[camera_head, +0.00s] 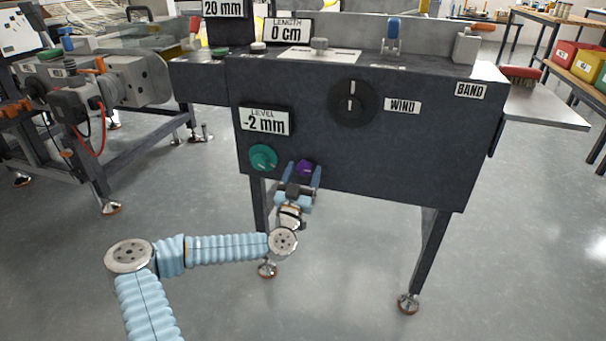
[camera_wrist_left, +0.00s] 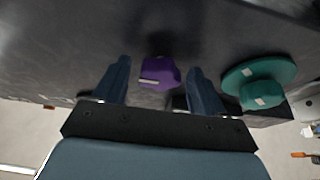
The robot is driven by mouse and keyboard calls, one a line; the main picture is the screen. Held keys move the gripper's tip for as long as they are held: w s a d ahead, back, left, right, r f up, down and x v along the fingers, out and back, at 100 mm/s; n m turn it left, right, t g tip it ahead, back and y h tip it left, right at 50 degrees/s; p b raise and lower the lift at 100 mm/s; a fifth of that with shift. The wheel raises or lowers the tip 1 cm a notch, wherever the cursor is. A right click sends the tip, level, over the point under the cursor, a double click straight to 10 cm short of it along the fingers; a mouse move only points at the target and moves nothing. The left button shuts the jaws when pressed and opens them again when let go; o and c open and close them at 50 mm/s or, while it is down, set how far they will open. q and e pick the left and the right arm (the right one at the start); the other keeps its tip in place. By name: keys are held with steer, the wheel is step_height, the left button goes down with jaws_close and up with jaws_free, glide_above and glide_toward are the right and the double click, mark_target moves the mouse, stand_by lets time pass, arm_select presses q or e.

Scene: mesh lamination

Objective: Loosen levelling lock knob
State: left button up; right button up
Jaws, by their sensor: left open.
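A small purple knob (camera_head: 305,168) sits low on the dark front panel of the machine (camera_head: 420,150), to the right of a larger green knob (camera_head: 263,157). Above the green knob a label reads "LEVEL -2 mm" (camera_head: 265,121). My left gripper (camera_head: 303,172) is open, with one finger on each side of the purple knob. In the left wrist view the purple knob (camera_wrist_left: 160,74) shows between the two fingertips (camera_wrist_left: 158,80), with a gap to each finger. The green knob (camera_wrist_left: 260,82) is just outside the right finger there. My right gripper is not in view.
A black round WIND knob (camera_head: 352,103) is higher on the panel. The machine's legs (camera_head: 427,255) stand on open grey floor. Another machine (camera_head: 85,90) is at the left. A side shelf (camera_head: 540,105) and a bench with coloured bins (camera_head: 588,65) are at the right.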

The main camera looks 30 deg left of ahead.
arm_select(q)
steer(key=c, duration=1.1)
steer(key=shift+o, duration=0.2)
steer(key=shift+n+y, duration=0.4)
steer(key=shift+n, duration=0.1)
steer(key=n+y, duration=0.1)
steer(key=n, duration=0.1)
steer(key=n+g, duration=0.1)
steer(key=n, duration=0.1)
steer(key=shift+d+y, duration=0.2)
steer(key=shift+y, duration=0.2)
steer(key=n+g+y, duration=0.1)
steer(key=n, duration=0.2)
steer(key=n+g+y+p, duration=0.1)
steer(key=n, duration=0.2)
steer(key=shift+d+r+n, duration=0.1)
steer(key=shift+r+n, duration=0.1)
steer(key=shift+n, duration=0.1)
steer(key=n+g+y+p, duration=0.1)
steer(key=n, duration=0.2)
steer(key=n+g+p, duration=0.1)
steer(key=n, duration=0.2)
steer(key=shift+r+g+y, duration=0.2)
steer(key=shift+g+y, duration=0.2)
steer(key=shift+n+g+h+p, duration=0.2)
steer(key=shift+n+g+p, duration=0.35)
steer(key=shift+n, duration=0.7)
steer(key=shift+n+g+h+p, duration=0.25)
steer(key=shift+n+p, duration=0.5)
steer(key=shift+n, duration=0.5)
